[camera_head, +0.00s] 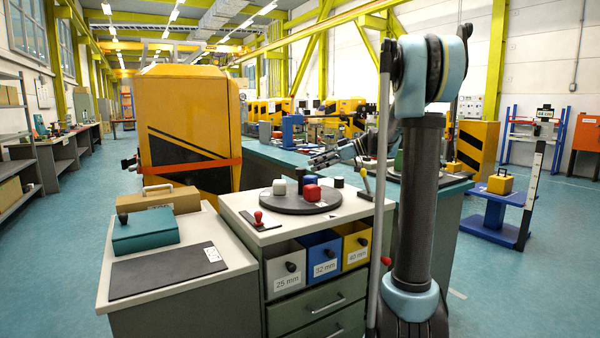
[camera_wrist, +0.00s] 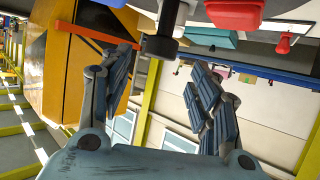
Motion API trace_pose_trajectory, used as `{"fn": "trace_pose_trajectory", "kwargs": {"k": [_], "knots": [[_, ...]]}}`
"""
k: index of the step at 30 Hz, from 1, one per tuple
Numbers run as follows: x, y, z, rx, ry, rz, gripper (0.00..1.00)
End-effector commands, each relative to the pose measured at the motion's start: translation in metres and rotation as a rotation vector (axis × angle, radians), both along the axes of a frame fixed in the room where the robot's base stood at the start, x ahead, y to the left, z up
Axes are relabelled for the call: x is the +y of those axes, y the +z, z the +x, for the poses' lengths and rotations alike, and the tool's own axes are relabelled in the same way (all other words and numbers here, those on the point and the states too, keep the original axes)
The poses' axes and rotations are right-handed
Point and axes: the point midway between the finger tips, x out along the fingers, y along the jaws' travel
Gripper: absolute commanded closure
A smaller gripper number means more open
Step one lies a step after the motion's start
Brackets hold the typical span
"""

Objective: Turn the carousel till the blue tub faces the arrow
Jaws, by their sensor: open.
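The carousel (camera_head: 288,208) is a dark round disc on the pale cabinet top. On it stand a white tub (camera_head: 279,187), a red tub (camera_head: 312,193) in front and a blue tub (camera_head: 310,180) behind the red one. A slim black post rises near the middle. A short dark upright knob (camera_head: 339,182) stands by the right rim. My gripper (camera_head: 318,161) is open above the far right of the disc. In the wrist view its fingers are spread and empty, with a dark knob (camera_wrist: 160,46) just beyond them and the red tub (camera_wrist: 236,13) to the right.
A red-knobbed handle (camera_head: 258,218) stands on the cabinet's front left, and a lever (camera_head: 365,180) at its right. Labelled drawers sit below. A teal box (camera_head: 145,231), a dark mat (camera_head: 168,270) and a tan case (camera_head: 158,198) lie on the left bench.

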Motion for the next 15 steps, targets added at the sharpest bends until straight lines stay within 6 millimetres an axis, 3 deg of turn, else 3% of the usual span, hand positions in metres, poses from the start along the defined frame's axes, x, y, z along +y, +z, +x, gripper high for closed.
{"fn": "trace_pose_trajectory", "kwargs": {"k": [7,15], "knots": [[0.039,-0.016,0.004,-0.001,0.003,0.0,0.44],[0.062,-0.026,0.008,0.0,0.001,0.0,0.44]]}}
